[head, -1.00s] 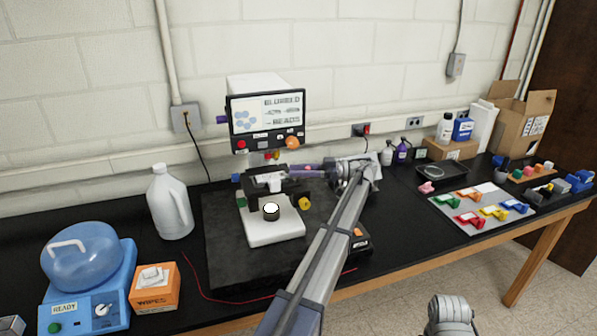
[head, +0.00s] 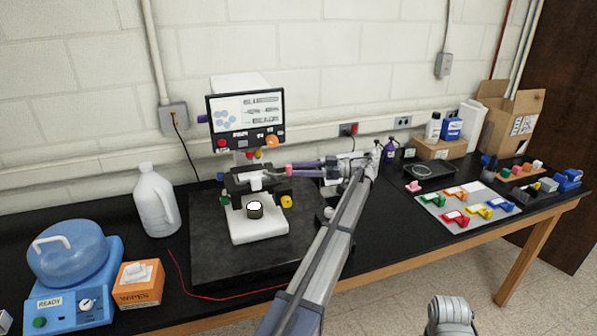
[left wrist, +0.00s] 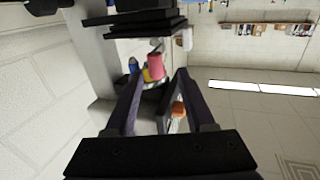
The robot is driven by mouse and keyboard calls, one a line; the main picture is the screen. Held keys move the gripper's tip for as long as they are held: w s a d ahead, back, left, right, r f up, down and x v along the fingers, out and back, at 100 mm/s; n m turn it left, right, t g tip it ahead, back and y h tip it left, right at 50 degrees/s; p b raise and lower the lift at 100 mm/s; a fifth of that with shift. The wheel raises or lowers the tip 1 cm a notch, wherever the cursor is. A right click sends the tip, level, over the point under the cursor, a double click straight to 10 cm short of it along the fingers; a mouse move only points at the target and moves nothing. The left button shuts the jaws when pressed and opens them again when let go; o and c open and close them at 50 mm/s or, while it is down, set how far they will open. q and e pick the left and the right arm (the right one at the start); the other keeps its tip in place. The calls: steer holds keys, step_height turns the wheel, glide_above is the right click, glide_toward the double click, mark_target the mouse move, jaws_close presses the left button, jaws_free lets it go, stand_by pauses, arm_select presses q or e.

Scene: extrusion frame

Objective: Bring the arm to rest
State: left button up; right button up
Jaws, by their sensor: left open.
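My left arm crosses the middle of the head view. My left gripper (head: 288,169) points left at the side of a microscope-like instrument (head: 262,222) with a white base and dark stage. Its dark purple fingers are apart. In the left wrist view, the fingers (left wrist: 160,76) stand open on either side of a pink-red knob (left wrist: 155,66), with yellow and blue knobs just beyond. I cannot tell whether the fingers touch the knob. An orange knob (left wrist: 178,109) shows near the right finger. My right gripper is not in view.
A screen (head: 246,118) rises above the instrument. A white jug (head: 156,200), a blue machine (head: 70,270) and a wipes box (head: 138,284) stand left. A grey mat (head: 437,207) with coloured clips, a dark tray (head: 431,170) and a cardboard box (head: 508,125) are right.

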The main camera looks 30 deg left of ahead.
arm_select(q)
steer(key=shift+w+d, duration=0.3)
steer(key=shift+d, duration=0.2)
steer(key=shift+d, duration=0.1)
steer(key=s+d+f+m+t+h, duration=0.3)
steer(key=s+d+f+m, duration=0.4)
steer(key=d, duration=0.6)
steer(key=s+d+f+m+t+h, duration=0.3)
steer(key=s+d+f+m+h, duration=0.3)
steer(key=s+d+m, duration=0.5)
steer(key=s+d+f+m+t+h, duration=0.3)
steer(key=s+d+f+m+h, duration=0.2)
steer(key=s+d+f+m, duration=0.4)
steer(key=s+d+m, duration=0.1)
steer(key=s+d, duration=0.3)
steer(key=d, duration=0.3)
steer(key=shift+s, duration=0.3)
